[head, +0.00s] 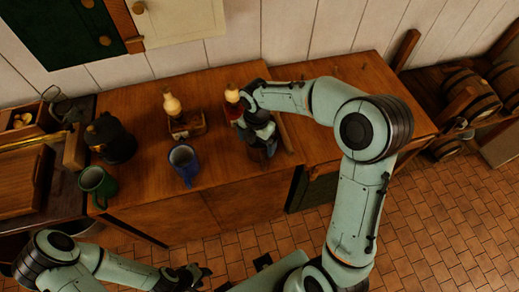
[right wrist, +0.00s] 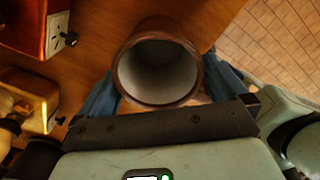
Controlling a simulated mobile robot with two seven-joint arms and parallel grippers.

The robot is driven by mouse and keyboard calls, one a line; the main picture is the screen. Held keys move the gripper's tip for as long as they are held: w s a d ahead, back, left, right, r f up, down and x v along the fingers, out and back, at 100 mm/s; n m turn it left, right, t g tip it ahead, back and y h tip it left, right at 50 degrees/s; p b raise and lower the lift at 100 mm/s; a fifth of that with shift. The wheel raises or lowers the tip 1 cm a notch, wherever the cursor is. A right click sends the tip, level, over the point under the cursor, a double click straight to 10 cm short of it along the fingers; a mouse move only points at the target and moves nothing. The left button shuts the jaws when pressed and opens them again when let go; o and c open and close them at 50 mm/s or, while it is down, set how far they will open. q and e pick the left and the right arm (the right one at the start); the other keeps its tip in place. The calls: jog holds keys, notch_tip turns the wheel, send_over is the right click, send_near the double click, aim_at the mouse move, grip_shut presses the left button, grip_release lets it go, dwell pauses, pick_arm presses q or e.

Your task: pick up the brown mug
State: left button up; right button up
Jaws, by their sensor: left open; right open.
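The brown mug (right wrist: 124,72) shows in the right wrist view, seen into its open top with a pale grey inside. My right gripper (right wrist: 160,85) is open, with one blue finger on each side of the mug. I cannot tell whether the fingers touch it. In the head view my right gripper (head: 262,146) is over the counter's right part and mostly hides the mug. My left gripper (head: 190,277) is open and empty, low in front of the counter, away from the mugs.
A blue mug (head: 186,168) and a green mug (head: 97,186) stand along the wooden counter's (head: 225,190) front. A dark pot (head: 112,140) stands at left. Lamp-like items (head: 172,103) and small boxes (head: 187,125) stand behind. The counter right of my gripper is mostly clear.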

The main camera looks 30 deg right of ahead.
notch_tip(320, 180, down, 2)
jog(key=shift+f, duration=0.1)
jog(key=c, duration=0.9)
jog(key=shift+c, duration=0.2)
jog(key=shift+r, duration=0.2)
